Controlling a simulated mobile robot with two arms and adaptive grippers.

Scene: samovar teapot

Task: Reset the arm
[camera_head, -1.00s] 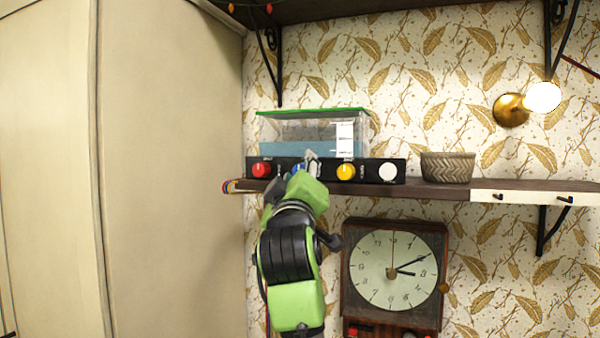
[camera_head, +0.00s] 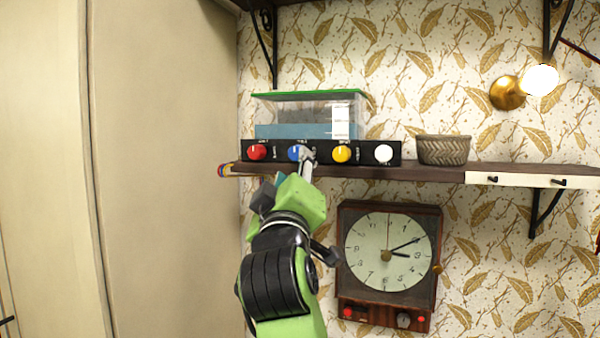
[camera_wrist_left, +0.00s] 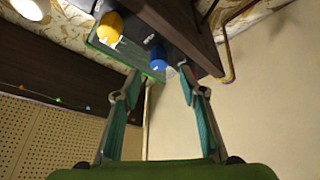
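My left gripper (camera_head: 303,164) is just below and in front of the black knob panel (camera_head: 272,153), close to the blue knob (camera_head: 296,153). In the left wrist view the two fingers of my left gripper (camera_wrist_left: 159,76) are spread apart with nothing between them. The blue knob (camera_wrist_left: 157,60) shows beyond the fingertips there, and the yellow knob (camera_wrist_left: 110,28) is at the upper left. In the head view the green and black left arm comes up from below. My right gripper is in neither view.
The panel also has a red knob (camera_head: 257,152) and a white knob (camera_head: 383,153). A clear container with a green lid (camera_head: 310,94) and a woven basket (camera_head: 443,150) are on the shelf (camera_head: 425,171). A clock (camera_head: 388,250) hangs below. A tall beige surface (camera_head: 165,180) fills the left.

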